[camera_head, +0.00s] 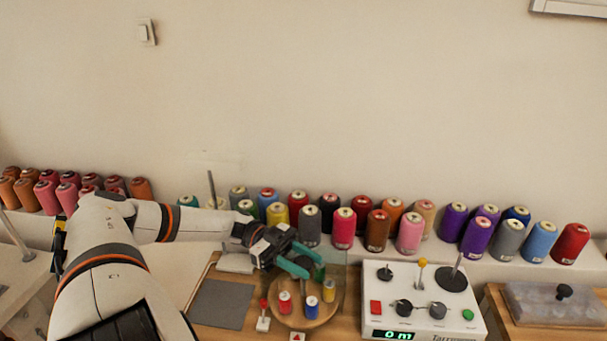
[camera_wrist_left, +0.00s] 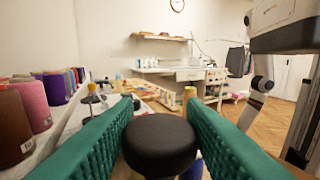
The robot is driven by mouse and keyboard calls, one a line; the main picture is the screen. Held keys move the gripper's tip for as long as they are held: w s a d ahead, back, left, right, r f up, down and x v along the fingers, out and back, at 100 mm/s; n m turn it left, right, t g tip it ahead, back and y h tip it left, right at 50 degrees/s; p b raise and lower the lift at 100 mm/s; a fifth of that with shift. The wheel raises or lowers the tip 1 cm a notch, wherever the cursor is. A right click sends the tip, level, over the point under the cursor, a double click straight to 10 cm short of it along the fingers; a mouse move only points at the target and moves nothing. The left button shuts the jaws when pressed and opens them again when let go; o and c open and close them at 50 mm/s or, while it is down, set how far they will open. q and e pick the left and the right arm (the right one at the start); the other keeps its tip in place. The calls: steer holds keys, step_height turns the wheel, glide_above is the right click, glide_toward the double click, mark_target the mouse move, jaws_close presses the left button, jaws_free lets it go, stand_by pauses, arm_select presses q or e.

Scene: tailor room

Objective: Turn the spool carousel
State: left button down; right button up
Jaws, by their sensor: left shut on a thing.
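The spool carousel (camera_head: 293,317) is a round wooden plate at the bottom middle of the head view. On it stand a red spool (camera_head: 285,303), a blue spool (camera_head: 312,308), a yellow spool (camera_head: 328,291) and a green spool (camera_head: 319,271). My left gripper (camera_head: 304,267) reaches over the carousel from the left, its teal fingers above the plate. In the left wrist view, a black round knob (camera_wrist_left: 160,143) sits between the fingers (camera_wrist_left: 157,106), which are shut on it. My fingers hide most of the knob in the head view. My right gripper is not in view.
Several thread cones (camera_head: 343,228) line the shelf behind the carousel. A white control box (camera_head: 420,318) with knobs stands close on the right. A grey mat (camera_head: 222,304) lies on the left, and a small switch with a red knob (camera_head: 263,323) stands near the carousel's left edge.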

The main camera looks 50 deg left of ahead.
arm_select(q)
steer(key=shift+g, duration=0.3)
steer(key=c, duration=0.9)
jaws_free()
